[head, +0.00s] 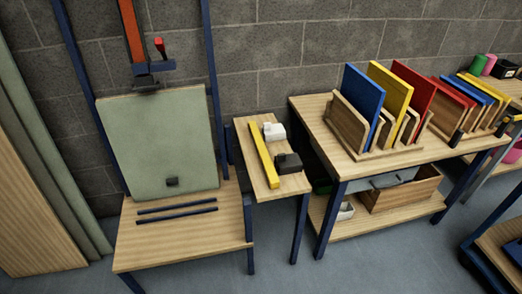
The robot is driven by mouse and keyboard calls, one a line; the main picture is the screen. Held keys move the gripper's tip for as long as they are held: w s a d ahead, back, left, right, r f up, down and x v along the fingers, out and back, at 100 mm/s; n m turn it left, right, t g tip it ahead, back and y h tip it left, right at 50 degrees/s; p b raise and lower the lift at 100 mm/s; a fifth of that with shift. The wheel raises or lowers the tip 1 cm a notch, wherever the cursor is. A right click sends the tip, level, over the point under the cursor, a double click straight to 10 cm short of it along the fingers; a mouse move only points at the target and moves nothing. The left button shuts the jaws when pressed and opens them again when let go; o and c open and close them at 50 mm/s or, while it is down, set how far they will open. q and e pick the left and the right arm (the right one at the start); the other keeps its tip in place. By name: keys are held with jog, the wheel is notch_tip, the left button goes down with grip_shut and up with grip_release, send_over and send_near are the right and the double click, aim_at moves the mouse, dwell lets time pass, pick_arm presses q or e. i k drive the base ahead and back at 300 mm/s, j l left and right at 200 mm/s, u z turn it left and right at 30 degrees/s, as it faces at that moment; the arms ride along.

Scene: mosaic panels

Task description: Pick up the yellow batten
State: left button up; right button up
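The yellow batten (264,154) is a long, narrow yellow bar. It lies along the left part of a small wooden side table (251,187), running from the back edge towards the front. A white block-like object (274,131) and a black one (289,162) are on the same table just to its right. The black one is close to the batten; I cannot tell whether they touch. The batten shows along its whole length. Neither of my grippers is in view.
Left of the side table stands an easel-like frame with a pale green panel (160,140) and two dark bars (176,214) on its wooden shelf. To the right, a workbench (312,110) carries racks with blue, yellow and red panels. Grey floor (380,262) is open in front.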

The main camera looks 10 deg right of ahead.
aim_at(270, 173)
jog(key=i+l, duration=0.2)
jog(key=l, duration=0.2)
jog(key=i+l, duration=0.15)
jog(key=l, duration=0.2)
jog(key=i+l, duration=0.2)
jog(key=l, duration=0.2)
